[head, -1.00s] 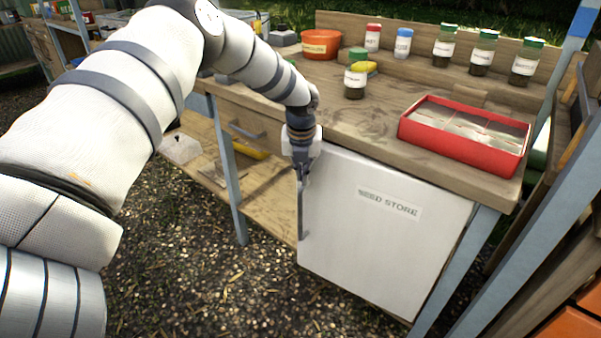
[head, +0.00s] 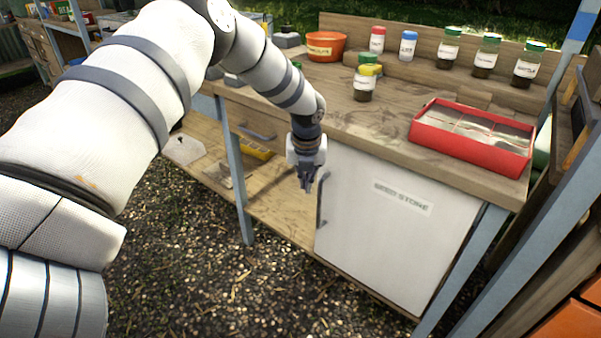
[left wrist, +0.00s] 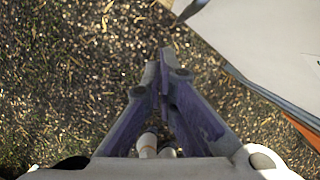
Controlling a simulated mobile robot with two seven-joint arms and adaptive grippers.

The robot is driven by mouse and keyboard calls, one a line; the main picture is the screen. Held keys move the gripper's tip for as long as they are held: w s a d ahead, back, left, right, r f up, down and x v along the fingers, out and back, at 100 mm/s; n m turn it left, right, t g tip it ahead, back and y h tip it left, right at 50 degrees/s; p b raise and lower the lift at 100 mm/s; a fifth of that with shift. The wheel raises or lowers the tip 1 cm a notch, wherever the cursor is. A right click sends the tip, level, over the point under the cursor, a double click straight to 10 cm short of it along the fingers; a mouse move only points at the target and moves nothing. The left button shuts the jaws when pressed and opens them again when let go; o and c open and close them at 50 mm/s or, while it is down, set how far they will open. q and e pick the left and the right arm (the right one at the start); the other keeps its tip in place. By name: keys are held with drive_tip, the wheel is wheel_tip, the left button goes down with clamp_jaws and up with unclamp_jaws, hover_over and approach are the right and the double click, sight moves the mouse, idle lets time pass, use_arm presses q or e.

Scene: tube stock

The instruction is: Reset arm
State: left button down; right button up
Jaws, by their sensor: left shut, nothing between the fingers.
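My left gripper (head: 306,186) is shut and empty. It hangs with its fingers down in front of the workbench, just left of the upper part of the white seed store door (head: 385,235). The door looks shut, and its dark handle (head: 321,200) is close to the gripper but apart from it. In the left wrist view the closed fingers (left wrist: 160,55) point over the gravel. The white door panel (left wrist: 270,45) is at the upper right of that view. My right gripper is not in view.
Gravel in front is clear.

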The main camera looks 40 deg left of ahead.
use_arm(q)
drive_tip(key=a+p+v, duration=0.1)
drive_tip(key=a+v, duration=0.1)
drive_tip(key=v, duration=0.8)
drive_tip(key=s+d+f+n+g+h, duration=0.1)
drive_tip(key=s+d+f+n+h, duration=0.1)
drive_tip(key=s+d+f+n, duration=0.5)
drive_tip(key=s+d+f+n+g+h, duration=0.1)
drive_tip(key=s+d+f+n, duration=0.2)
drive_tip(key=s+d+f, duration=0.5)
drive_tip(key=s+d+f+n, duration=0.1)
drive_tip(key=s+f+n, duration=0.1)
drive_tip(key=s+n, duration=0.4)
drive_tip(key=s+d+f+n+g, duration=0.1)
drive_tip(key=s+n, duration=0.5)
drive_tip(key=s, duration=0.6)
drive_tip(key=s+d+f+n+g+y, duration=0.1)
drive_tip(key=s+d+f+n, duration=0.2)
drive_tip(key=s+n, duration=0.3)
drive_tip(key=s+f, duration=0.1)
drive_tip(key=s, duration=0.3)
drive_tip(key=shift+f, duration=0.2)
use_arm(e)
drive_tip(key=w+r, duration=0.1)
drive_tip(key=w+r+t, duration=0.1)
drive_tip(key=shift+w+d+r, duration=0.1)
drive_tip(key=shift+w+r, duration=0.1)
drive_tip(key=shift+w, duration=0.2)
